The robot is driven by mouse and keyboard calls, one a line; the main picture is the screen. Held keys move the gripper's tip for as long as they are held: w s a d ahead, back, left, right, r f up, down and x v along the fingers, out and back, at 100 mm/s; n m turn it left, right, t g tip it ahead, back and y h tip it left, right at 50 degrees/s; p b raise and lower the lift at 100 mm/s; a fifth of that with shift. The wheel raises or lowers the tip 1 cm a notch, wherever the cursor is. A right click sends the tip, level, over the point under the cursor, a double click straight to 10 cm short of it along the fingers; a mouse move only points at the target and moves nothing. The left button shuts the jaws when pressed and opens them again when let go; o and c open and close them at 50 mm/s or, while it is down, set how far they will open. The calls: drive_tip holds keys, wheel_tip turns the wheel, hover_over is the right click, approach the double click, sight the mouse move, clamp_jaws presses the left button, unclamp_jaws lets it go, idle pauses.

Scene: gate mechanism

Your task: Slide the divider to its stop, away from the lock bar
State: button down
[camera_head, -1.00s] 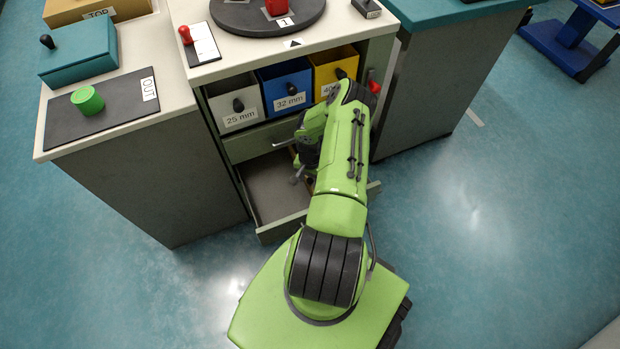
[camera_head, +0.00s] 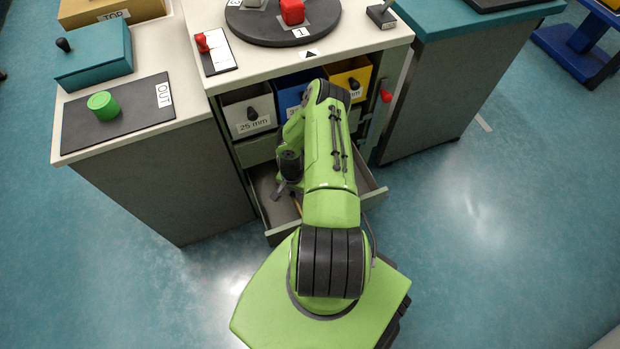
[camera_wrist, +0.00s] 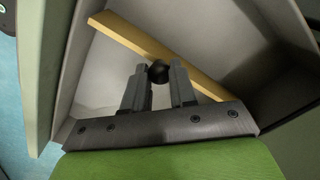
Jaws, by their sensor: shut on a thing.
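The divider (camera_wrist: 205,83) is a light wooden strip with a black knob (camera_wrist: 158,71), seen in the wrist view. It runs slantwise across the picture inside the open drawer (camera_head: 368,196). My gripper (camera_wrist: 159,77) is shut on the knob, with one finger on each side. In the head view my arm reaches down into the drawer and hides most of the divider. I cannot make out the lock bar for certain in either view.
Above the drawer are a white bin (camera_head: 247,112), a blue bin (camera_head: 290,91) and a yellow bin (camera_head: 352,77). A red handle (camera_head: 386,95) sticks out at the cabinet's right side. The drawer walls enclose my gripper closely.

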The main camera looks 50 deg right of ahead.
drive_tip(key=a, duration=0.1)
drive_tip(key=w+a, duration=0.1)
drive_tip(key=a, duration=0.1)
drive_tip(key=w+a, duration=0.1)
drive_tip(key=a, duration=0.1)
drive_tip(key=shift+w+a, duration=0.1)
drive_tip(key=shift+w, duration=0.1)
drive_tip(key=c, duration=0.9)
unclamp_jaws()
drive_tip(key=shift+r, duration=0.15)
wheel_tip(320, 180, up, 16)
drive_tip(key=p, duration=0.5)
drive_tip(key=shift+f, duration=0.25)
